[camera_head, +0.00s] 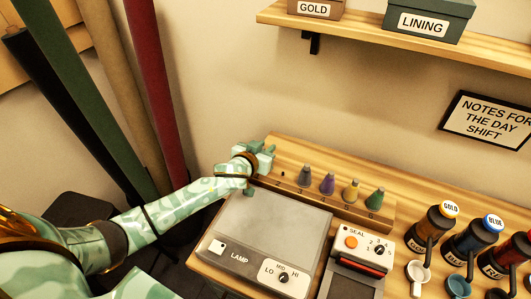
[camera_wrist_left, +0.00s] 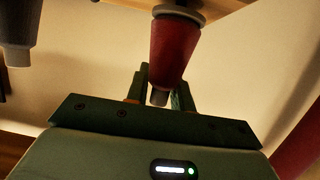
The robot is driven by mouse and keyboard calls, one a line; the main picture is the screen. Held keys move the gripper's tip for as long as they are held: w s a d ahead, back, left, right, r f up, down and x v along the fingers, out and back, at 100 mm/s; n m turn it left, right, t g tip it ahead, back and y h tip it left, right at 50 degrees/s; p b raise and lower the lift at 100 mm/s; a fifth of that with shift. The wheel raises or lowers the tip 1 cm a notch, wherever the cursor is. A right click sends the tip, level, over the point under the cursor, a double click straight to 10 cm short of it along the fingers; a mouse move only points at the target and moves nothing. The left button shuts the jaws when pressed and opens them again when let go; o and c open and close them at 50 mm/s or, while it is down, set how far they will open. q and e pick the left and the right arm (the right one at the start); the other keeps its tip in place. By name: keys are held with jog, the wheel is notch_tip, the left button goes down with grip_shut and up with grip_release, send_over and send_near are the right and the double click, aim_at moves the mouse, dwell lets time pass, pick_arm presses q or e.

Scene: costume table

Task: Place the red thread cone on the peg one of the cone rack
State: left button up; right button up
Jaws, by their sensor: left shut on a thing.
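The red thread cone (camera_wrist_left: 175,48) shows in the left wrist view, with its narrow end between the fingers of my left gripper (camera_wrist_left: 161,82). The gripper is shut on it. In the head view my left gripper (camera_head: 262,156) is at the far left end of the wooden cone rack (camera_head: 345,213), and the cone is hidden. Peg one is hidden there too; I cannot tell whether the cone touches it. A small dark peg (camera_head: 283,174) stands bare just right of the gripper. Grey (camera_head: 305,175), purple (camera_head: 327,184), gold (camera_head: 350,190) and green (camera_head: 375,199) cones stand along the rack.
A seal device (camera_head: 365,243) and labelled bottles (camera_head: 437,222) with cups stand to the right. Tall fabric rolls (camera_head: 157,90) lean at the left. A shelf (camera_head: 390,35) hangs above.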

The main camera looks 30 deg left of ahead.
pick_arm(q)
jog(key=shift+f, duration=0.4)
jog(key=shift+f, duration=0.1)
jog(key=o, duration=1)
jog(key=shift+s+r, duration=0.25)
jog(key=shift+p+v, duration=1.65)
jog(key=shift+v, duration=4.05)
